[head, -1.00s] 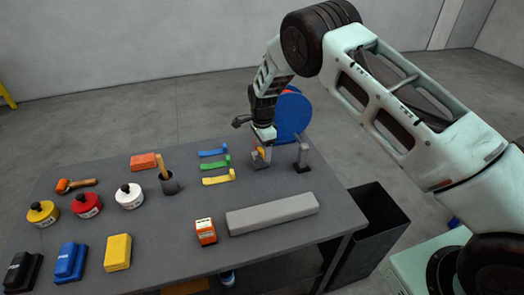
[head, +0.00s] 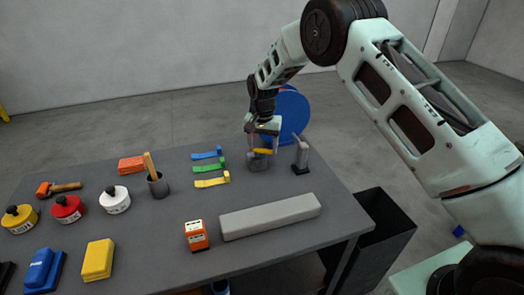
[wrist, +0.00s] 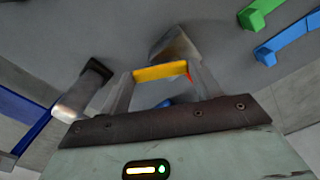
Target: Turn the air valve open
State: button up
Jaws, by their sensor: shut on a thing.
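The air valve (head: 258,163) is a grey metal body near the far right edge of the table. Its yellow handle (head: 265,151) lies across its top. My gripper (head: 263,144) is above the valve with its fingers pointing down. In the wrist view the yellow handle (wrist: 158,72) spans between the two fingers of my gripper (wrist: 158,84), which is shut on it. The grey valve body (wrist: 174,45) shows just beyond the handle. Part of the valve is hidden by the fingers.
A grey upright fitting on a dark base (head: 301,155) stands close to the right of the valve. A blue disc (head: 291,113) is behind. Blue, green and yellow (head: 212,181) levers lie left. A long grey bar (head: 270,216) lies in front. A dark bin (head: 385,225) stands right.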

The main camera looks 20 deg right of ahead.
jog(key=n+b, duration=0.1)
jog(key=n, duration=0.2)
jog(key=w+n, duration=0.1)
jog(key=n, duration=0.1)
jog(key=shift+d+n+b, duration=0.15)
jog(key=shift+n+b, duration=0.25)
jog(key=shift+w+r, duration=0.1)
dwell(0.3)
jog(key=o, duration=1)
notch_tip(320, 180, up, 17)
jog(key=b, duration=0.3)
jog(key=shift+r, duration=0.2)
